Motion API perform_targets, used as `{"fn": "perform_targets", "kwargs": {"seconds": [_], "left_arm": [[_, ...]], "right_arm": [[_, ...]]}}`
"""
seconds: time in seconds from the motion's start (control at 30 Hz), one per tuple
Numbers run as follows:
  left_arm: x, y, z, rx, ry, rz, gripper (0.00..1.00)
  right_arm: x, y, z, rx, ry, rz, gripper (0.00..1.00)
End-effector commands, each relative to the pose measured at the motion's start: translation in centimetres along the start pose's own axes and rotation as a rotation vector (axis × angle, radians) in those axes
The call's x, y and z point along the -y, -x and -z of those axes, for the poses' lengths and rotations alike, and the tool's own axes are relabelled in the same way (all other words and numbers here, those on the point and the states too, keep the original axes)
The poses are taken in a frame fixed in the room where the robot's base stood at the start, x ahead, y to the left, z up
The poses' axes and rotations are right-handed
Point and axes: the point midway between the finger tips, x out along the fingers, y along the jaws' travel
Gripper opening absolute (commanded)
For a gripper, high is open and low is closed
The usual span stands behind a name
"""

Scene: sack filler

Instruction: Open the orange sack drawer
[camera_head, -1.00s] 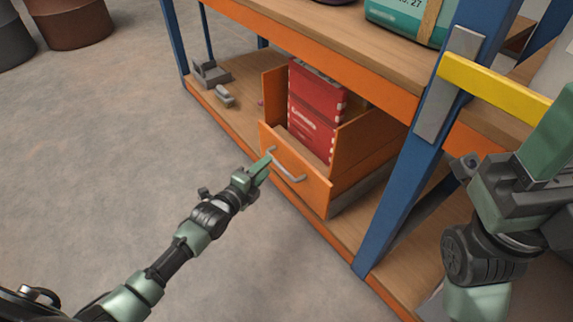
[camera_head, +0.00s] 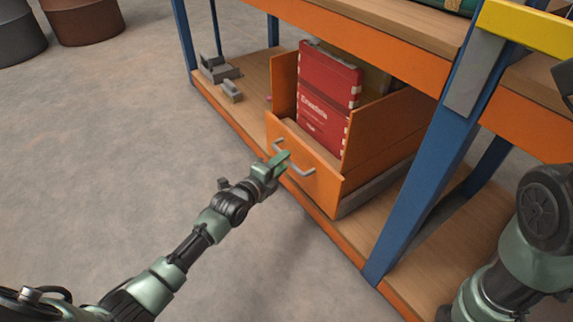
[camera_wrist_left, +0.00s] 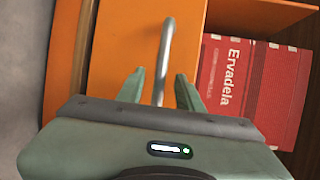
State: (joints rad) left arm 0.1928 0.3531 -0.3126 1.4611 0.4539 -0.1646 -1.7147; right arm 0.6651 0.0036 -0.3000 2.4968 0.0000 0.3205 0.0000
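The orange sack drawer (camera_head: 318,181) stands partly pulled out on the low wooden shelf, with red printed packs (camera_head: 325,100) inside. It also fills much of the left wrist view (camera_wrist_left: 118,45). Its grey bar handle (camera_head: 309,172) is on the front panel. My left gripper (camera_head: 284,160) is at the handle. In the left wrist view its two fingers (camera_wrist_left: 160,90) are apart, with the handle bar (camera_wrist_left: 166,45) between them and gaps visible on both sides. My right arm is at the right edge of the head view, and its fingertips are out of frame.
A blue upright post (camera_head: 425,190) stands right of the drawer, with a yellow beam (camera_head: 530,25) across its upper part. Grey metal parts (camera_head: 220,72) lie on the shelf to the left. An orange-edged shelf (camera_head: 380,45) runs above. The floor in front is clear.

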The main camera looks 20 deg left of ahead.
Motion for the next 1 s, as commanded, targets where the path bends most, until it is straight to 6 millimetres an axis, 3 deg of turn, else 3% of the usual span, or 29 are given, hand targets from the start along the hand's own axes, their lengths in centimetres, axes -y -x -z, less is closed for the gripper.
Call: {"fn": "perform_targets", "kwargs": {"seconds": [0.2,0.53,0.57,0.7,1.0], "left_arm": [[-0.2,-2.4,0.0,0.001,0.001,0.001,0.36],[0.0,-2.8,0.0,0.000,0.000,0.000,0.36],[0.0,-2.8,0.0,0.000,0.000,0.000,0.33],[0.0,-2.8,0.0,0.000,0.000,0.000,0.00],[0.0,-2.8,0.0,0.000,0.000,-0.001,0.00]], "right_arm": [[0.4,1.0,1.0,-0.016,0.002,0.006,0.50],[0.5,0.9,1.1,-0.018,0.002,0.007,0.50],[0.5,0.9,1.1,-0.018,0.002,0.007,0.50],[0.5,0.9,1.1,-0.019,0.002,0.008,0.50],[0.5,0.9,1.1,-0.019,0.002,0.008,0.50]]}}
